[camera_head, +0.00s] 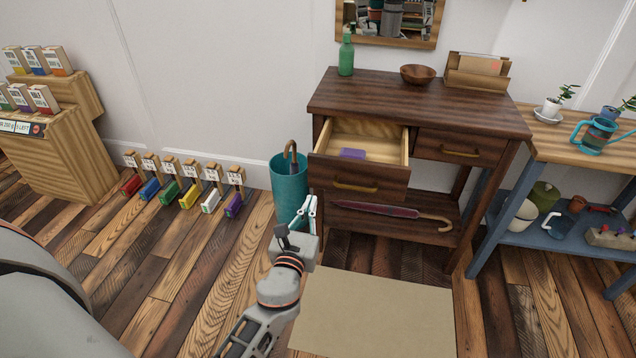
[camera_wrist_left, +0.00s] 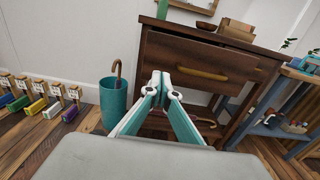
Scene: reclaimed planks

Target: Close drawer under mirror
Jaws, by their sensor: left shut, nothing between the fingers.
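A dark wooden console table (camera_head: 365,92) stands against the wall below a wood-framed mirror (camera_head: 430,42). Its left drawer (camera_head: 335,178) is pulled open, with a brass handle on its front and a small purple item (camera_head: 352,154) inside. The open drawer also shows in the left wrist view (camera_wrist_left: 175,58). The right drawer (camera_head: 475,147) is shut. My left gripper (camera_head: 311,205) is shut and empty, in front of and below the open drawer front, near its left end. In the left wrist view its fingertips (camera_wrist_left: 160,80) appear in front of the drawer's face. My right gripper is not in view.
A teal bin (camera_head: 288,188) with an umbrella stands left of the table, close to my gripper. A beige mat (camera_head: 385,310) lies in front. A blue shelf unit (camera_head: 560,240) is at right.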

